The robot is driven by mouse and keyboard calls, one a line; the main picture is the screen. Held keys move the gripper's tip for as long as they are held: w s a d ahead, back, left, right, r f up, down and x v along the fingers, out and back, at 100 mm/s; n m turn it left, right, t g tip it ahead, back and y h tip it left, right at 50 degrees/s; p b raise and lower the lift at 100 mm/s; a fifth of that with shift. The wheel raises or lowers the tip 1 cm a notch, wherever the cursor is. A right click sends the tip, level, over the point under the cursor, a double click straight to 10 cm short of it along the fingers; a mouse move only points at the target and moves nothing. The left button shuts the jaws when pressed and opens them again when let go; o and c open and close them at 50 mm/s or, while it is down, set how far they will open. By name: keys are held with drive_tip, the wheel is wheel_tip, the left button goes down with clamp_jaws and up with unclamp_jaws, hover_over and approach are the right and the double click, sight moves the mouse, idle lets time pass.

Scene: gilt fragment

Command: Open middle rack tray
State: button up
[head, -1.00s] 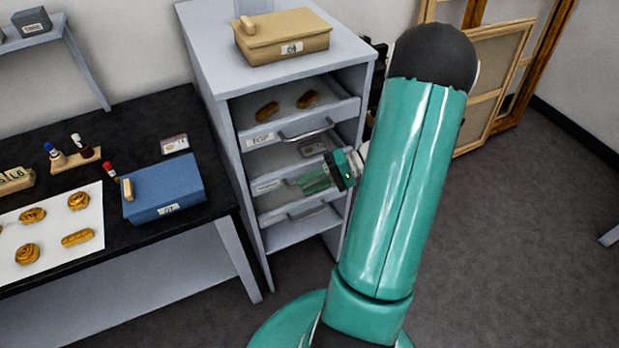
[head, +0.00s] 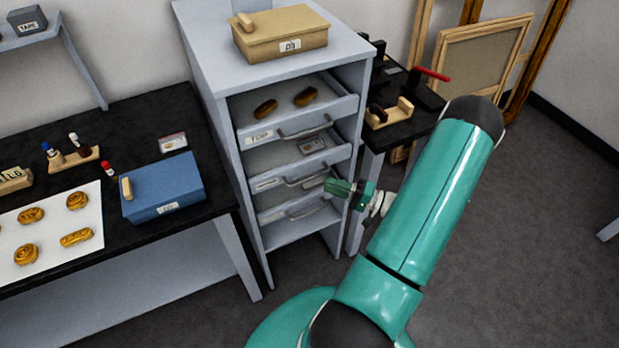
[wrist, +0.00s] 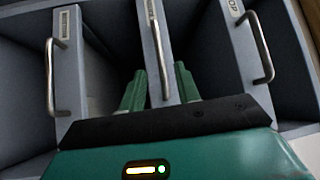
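The grey rack (head: 205,85) stands at centre with three trays stacked in it, each with a metal bar handle. The middle tray (head: 265,184) has its handle (head: 306,178) facing me, and a small grey item lies inside it. My green gripper (head: 338,187) is at the right end of that handle. In the wrist view, my gripper (wrist: 160,88) is open, with one finger on each side of the middle tray's front (wrist: 178,60) and its handle (wrist: 155,45). I cannot tell whether the fingers touch the handle.
A tan box (head: 270,45) sits on the rack. A black table (head: 120,115) with a blue box (head: 165,188) is left. A small dark side table (head: 385,135) is right.

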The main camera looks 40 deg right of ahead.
sight(309, 178)
drive_tip(key=x, duration=0.7)
drive_tip(key=shift+w+a, duration=0.1)
drive_tip(key=shift+w, duration=0.2)
clamp_jaws()
